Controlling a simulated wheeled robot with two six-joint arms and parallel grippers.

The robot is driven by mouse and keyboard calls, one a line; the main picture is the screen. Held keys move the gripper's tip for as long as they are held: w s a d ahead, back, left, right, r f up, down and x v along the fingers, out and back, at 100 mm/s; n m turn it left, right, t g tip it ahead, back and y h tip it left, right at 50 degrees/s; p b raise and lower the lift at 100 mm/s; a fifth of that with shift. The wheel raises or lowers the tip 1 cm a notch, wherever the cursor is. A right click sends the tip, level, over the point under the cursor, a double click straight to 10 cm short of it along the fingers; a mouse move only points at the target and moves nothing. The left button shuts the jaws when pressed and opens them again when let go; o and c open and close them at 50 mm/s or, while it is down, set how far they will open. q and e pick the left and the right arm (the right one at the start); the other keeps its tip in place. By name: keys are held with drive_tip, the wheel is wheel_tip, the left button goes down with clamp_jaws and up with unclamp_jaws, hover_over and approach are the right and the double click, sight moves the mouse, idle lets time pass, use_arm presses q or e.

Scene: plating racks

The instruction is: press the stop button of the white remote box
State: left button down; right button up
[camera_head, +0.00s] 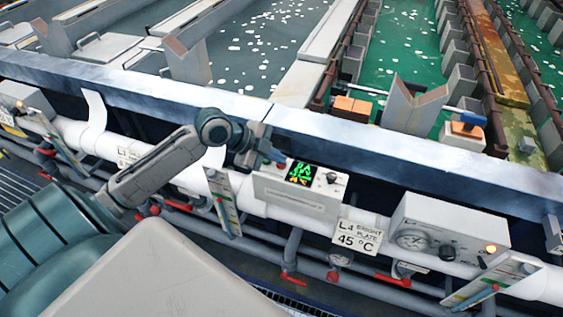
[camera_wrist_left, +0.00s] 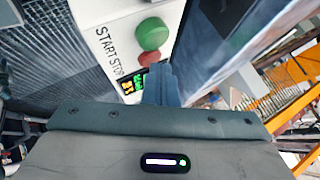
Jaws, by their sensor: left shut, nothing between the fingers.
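The white remote box (camera_head: 300,203) sits on the pipe rail below the tank edge, with a lit green display (camera_head: 301,173) on its top. In the left wrist view its white panel (camera_wrist_left: 98,13) carries the words START STOP, a green button (camera_wrist_left: 152,34) and a red stop button (camera_wrist_left: 149,58). My left gripper (camera_head: 256,158) is at the box's left end in the head view. In the left wrist view its shut fingers (camera_wrist_left: 162,75) are empty, with their tips close beside the red button. I cannot tell if they touch it. My right gripper is not in view.
A dark knob (camera_head: 331,178) is on the box's right side. A grey gauge box (camera_head: 447,236) and a sign (camera_head: 357,237) reading 45 °C are to the right. The metal tank edge (camera_head: 350,148) runs behind. Pipes with red valve handles (camera_head: 293,279) run below.

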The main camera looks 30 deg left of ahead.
sight(277, 165)
use_arm(q)
drive_tip(key=shift+r+p, duration=0.7)
drive_tip(key=shift+r, duration=0.35)
wheel_tip(277, 165, up, 5)
drive_tip(key=p, duration=0.3)
drive_tip(key=shift+p, duration=0.35)
